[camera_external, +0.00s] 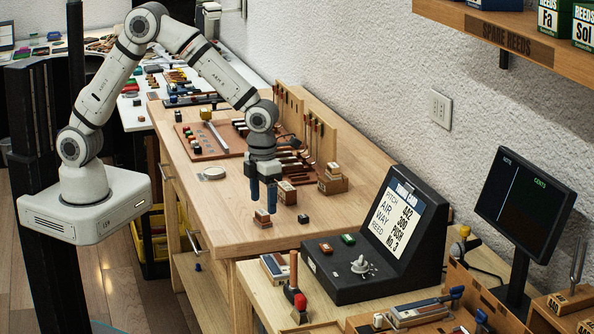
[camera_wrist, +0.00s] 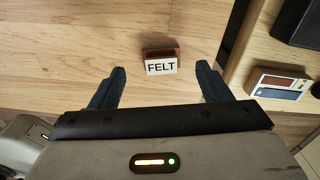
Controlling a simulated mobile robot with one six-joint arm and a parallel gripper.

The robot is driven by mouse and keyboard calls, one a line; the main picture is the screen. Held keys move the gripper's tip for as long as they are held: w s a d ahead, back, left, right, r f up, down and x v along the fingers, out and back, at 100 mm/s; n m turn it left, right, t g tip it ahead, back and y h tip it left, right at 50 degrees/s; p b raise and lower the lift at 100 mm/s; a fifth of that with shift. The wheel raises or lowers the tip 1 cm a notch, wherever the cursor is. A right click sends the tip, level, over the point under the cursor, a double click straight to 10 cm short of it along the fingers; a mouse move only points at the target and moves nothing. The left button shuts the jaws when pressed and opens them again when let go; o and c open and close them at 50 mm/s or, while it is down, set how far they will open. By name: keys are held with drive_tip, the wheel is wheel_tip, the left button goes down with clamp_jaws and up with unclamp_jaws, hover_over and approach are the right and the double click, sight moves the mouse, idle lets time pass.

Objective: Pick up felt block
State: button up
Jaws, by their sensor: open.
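The felt block (camera_wrist: 161,63) is a small reddish-brown block with a white label reading FELT. It stands on the wooden bench (camera_wrist: 75,28) in the wrist view, between and slightly beyond my two dark blue fingertips. In the external view the felt block (camera_external: 262,217) sits near the bench's front edge. My gripper (camera_external: 262,206) is open and points down just above it. In the wrist view my gripper (camera_wrist: 160,70) shows both fingers spread, with a gap on each side of the block. The fingers hold nothing.
A small dark block (camera_external: 303,218) lies to the right on the bench. Stacked wooden blocks (camera_external: 332,180) and another small stack (camera_external: 286,192) stand behind. A black tuner console (camera_external: 370,245) rises on the nearer bench. Bare wood lies left of the gripper.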

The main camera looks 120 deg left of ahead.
sight(262, 212)
drive_tip(key=f, duration=0.4)
drive_tip(key=shift+d+f+p, duration=0.2)
drive_tip(key=shift+f+p, duration=0.05)
drive_tip(key=shift+p, duration=0.15)
drive_tip(key=c, duration=1.1)
